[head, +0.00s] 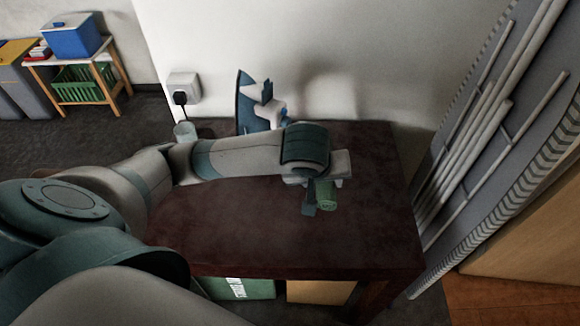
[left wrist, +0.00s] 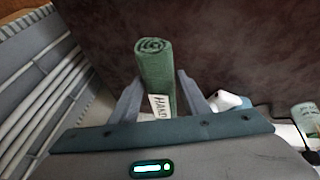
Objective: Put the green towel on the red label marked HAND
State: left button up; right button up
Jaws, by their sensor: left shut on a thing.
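The green towel (head: 326,193) is a tight roll above the right part of the dark red-brown table (head: 250,235). My left gripper (head: 316,196) is shut on it. In the left wrist view the towel (left wrist: 154,68) stands out between the two fingers of the gripper (left wrist: 158,88), its spiral end facing away from the wrist. A white tag reading HAND (left wrist: 160,105) is on the towel. I see no red label marked HAND in either view. Whether the towel touches the tabletop is hard to tell. My right gripper is not in view.
A blue and white iron-like object (head: 262,105) stands at the table's back, near a pale cup (head: 186,131). A grey rack with white bars (head: 490,115) leans at the right. Boxes, one green (head: 238,289), sit below the table. The front tabletop is clear.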

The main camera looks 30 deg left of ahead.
pick_arm(q)
jog(key=w+a+f, duration=0.1)
jog(key=a+f, duration=0.1)
jog(key=a, duration=0.1)
jog(key=w+a+f, duration=0.2)
jog(key=a, duration=0.1)
jog(key=w+a+f, duration=0.1)
jog(key=a+f, duration=0.1)
jog(key=a, duration=0.1)
jog(key=shift+w, duration=0.25)
jog(key=shift+w+a+f, duration=0.25)
jog(key=shift+a+f, duration=0.05)
jog(key=shift+a, duration=0.05)
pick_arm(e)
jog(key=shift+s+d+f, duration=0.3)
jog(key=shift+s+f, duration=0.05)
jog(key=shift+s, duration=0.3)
